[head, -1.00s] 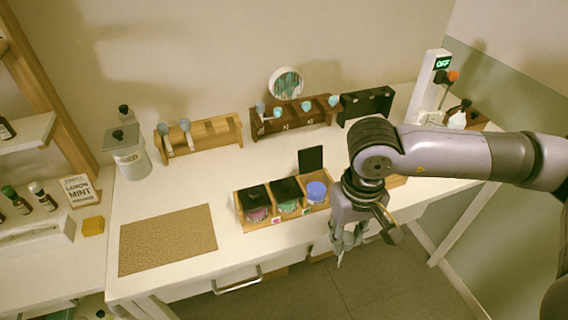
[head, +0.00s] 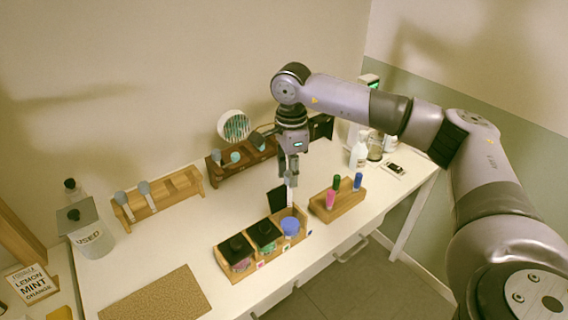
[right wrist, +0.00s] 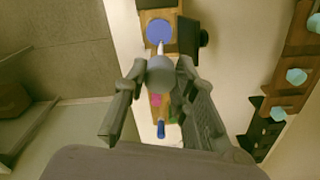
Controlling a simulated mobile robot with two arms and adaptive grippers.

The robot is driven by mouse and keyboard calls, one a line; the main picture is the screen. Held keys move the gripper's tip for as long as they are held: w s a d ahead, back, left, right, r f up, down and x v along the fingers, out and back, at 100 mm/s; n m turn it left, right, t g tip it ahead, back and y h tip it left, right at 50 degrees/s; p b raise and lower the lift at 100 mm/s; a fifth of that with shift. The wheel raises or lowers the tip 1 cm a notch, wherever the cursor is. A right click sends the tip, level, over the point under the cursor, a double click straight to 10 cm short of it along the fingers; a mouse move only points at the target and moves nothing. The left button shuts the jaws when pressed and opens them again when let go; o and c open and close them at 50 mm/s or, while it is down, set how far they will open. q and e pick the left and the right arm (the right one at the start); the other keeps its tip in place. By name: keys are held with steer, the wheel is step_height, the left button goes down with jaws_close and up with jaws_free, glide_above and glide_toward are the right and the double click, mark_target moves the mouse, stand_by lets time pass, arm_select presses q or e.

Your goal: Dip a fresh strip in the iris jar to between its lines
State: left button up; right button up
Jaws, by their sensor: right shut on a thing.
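My right gripper (head: 291,182) is shut on a grey-headed strip (right wrist: 160,73) and points down over the table. The strip's white tip shows in the head view (head: 290,197), just above and behind the jar with the blue-violet content (head: 291,226). That jar also shows in the right wrist view (right wrist: 159,30), beyond the strip's tip. It stands at the right end of a wooden tray (head: 262,262), with a dark lid or panel (head: 277,198) raised behind it. Jar names and strip lines are too small to read. My left gripper is not in view.
Two black-lidded jars (head: 236,252) (head: 264,236) fill the tray's other places. A small wooden block (head: 345,204) holds coloured pens at right. A dark strip rack (head: 228,175), a pale rack (head: 180,190) and a USED jar (head: 93,240) stand behind. A brown mat (head: 155,297) lies front left.

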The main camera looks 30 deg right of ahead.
mark_target(290, 195)
steer(key=shift+s+f+b, duration=0.25)
steer(key=shift+f+b, duration=0.05)
steer(key=shift+f, duration=0.55)
step_height(290, 195, down, 3)
steer(key=shift+w+r+b, duration=0.1)
steer(key=shift+w+b, duration=0.05)
steer(key=shift+b, duration=0.8)
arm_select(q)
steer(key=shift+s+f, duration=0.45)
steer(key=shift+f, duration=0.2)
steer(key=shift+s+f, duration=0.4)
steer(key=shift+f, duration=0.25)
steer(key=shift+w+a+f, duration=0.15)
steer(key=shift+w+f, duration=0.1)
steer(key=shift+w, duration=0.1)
arm_select(e)
steer(key=shift+f, duration=0.35)
arm_select(q)
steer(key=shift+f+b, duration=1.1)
steer(key=shift+b, duration=0.25)
arm_select(e)
steer(key=shift+f, duration=1.25)
